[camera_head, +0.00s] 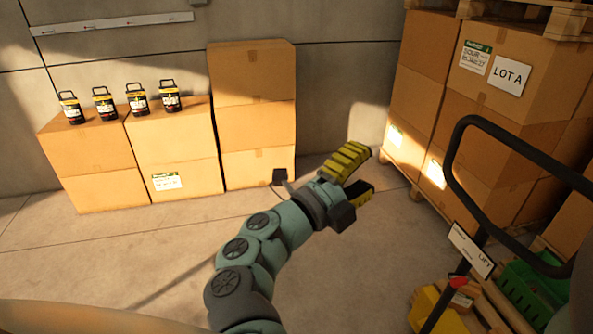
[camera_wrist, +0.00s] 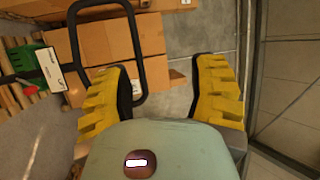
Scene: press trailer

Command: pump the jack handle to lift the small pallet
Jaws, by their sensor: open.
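The black looped jack handle (camera_head: 470,150) rises at the right in the head view, with a white label (camera_head: 470,250) on its stem. It also shows in the wrist view (camera_wrist: 75,50), at the left. Below it sits a yellow part of the jack (camera_head: 437,312) with a red-tipped lever (camera_head: 457,284). A wooden pallet (camera_head: 487,300) lies at the lower right, partly cut off. My gripper (camera_head: 362,174) is open and empty, left of the handle and apart from it in the head view. Its yellow ridged fingers (camera_wrist: 162,92) are spread in the wrist view.
Stacked cartons on a pallet, one with a LOT A sign (camera_head: 509,75), stand behind the handle. A green crate (camera_head: 530,290) is at the lower right. More cartons (camera_head: 255,120) stand along the wall, with several small lanterns (camera_head: 137,98) on top. The middle floor (camera_head: 150,245) is clear.

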